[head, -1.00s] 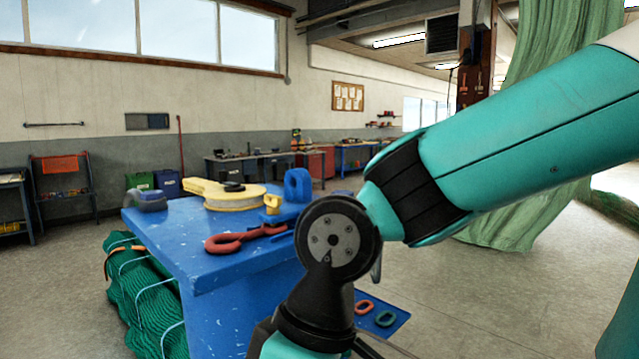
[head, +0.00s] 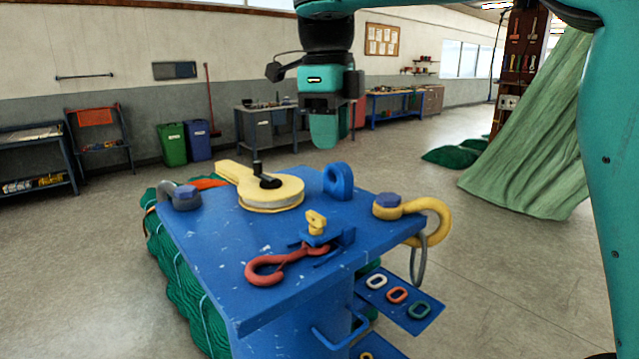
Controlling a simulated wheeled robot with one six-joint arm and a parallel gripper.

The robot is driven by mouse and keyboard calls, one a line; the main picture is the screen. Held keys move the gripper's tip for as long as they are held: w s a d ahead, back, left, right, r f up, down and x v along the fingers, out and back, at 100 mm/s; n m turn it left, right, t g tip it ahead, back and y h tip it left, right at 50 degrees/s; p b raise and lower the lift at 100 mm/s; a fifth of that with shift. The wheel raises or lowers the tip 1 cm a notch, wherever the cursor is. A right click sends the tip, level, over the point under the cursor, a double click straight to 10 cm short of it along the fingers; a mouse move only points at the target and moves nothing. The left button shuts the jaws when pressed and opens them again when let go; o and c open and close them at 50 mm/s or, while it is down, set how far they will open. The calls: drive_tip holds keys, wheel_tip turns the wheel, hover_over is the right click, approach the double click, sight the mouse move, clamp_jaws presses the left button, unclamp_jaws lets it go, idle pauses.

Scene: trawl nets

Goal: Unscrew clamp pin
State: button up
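A yellow wing-headed pin (head: 316,222), which looks like the clamp pin, stands upright in a small blue clamp (head: 330,240) on the blue bench top (head: 225,240). A red hook (head: 272,268) lies on the bench with its shank end at the clamp. My gripper (head: 323,135) points down, high above the back of the bench and well apart from the pin. Its fingers overlap from this side, so any gap is hidden. I see nothing held in it.
A yellow pulley block (head: 285,196) with a black upright post, a blue eye lug (head: 338,181), a grey shackle (head: 180,196) and a yellow shackle (head: 432,210) stand around the bench top. Coloured links (head: 397,295) lie on a lower shelf. Green netting (head: 190,290) lies left.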

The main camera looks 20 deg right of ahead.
sight(320, 217)
drive_tip(key=f+m+b, duration=0.1)
drive_tip(key=f+b, duration=0.3)
drive_tip(key=b, duration=0.1)
drive_tip(key=a+f+m+b, duration=0.1)
drive_tip(key=f+m+b, duration=0.1)
drive_tip(key=f+b, duration=0.3)
drive_tip(key=w+f+m+b, duration=0.1)
drive_tip(key=f+m+b, duration=0.1)
drive_tip(key=f+b, duration=0.3)
drive_tip(key=shift+a+f+y+b, duration=0.2)
drive_tip(key=shift+y+b, duration=0.2)
drive_tip(key=shift+b, duration=0.45)
drive_tip(key=shift+r, duration=0.1)
clamp_jaws()
